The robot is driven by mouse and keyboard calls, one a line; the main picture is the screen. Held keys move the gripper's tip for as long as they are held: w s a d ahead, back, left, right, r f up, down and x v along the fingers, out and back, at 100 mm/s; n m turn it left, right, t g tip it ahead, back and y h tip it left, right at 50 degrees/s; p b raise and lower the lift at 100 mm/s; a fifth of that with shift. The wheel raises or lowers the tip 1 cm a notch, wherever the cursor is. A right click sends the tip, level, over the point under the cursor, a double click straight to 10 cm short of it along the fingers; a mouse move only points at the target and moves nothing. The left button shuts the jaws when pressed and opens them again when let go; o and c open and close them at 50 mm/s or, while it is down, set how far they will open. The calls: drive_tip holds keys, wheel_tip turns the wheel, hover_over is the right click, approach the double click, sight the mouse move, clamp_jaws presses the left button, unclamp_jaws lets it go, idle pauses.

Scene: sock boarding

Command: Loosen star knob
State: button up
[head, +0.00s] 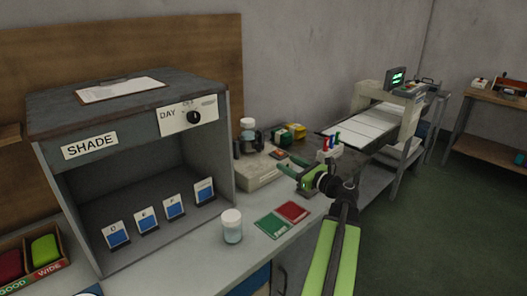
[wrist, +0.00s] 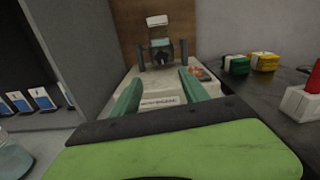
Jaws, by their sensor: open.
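A pale machine (head: 262,172) stands on the bench beside the shade cabinet, with a dark clamp-like holder (head: 249,142) at its back and a white-lidded jar (head: 247,124) in it. In the wrist view the machine (wrist: 150,88) lies straight ahead, with the dark holder (wrist: 160,52) upright behind it. I cannot clearly make out a star knob; it may be part of the dark holder. My gripper (head: 289,171) is open and empty. In the wrist view its two teal fingers (wrist: 159,77) stand apart over the machine's front, short of the holder.
The shade cabinet (head: 231,150) walls off the left. Green and yellow blocks (wrist: 236,65) and a red-handled stamp-like thing (wrist: 301,103) stand to the right.

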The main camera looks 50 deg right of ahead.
sight(261, 149)
drive_tip(key=w, duration=0.9)
drive_tip(key=w+d, duration=0.1)
drive_tip(key=w, duration=0.4)
drive_tip(key=shift+d, duration=0.1)
drive_tip(key=shift+c, duration=0.2)
clamp_jaws()
drive_tip(key=shift+a, duration=0.35)
drive_tip(key=shift+d, duration=0.3)
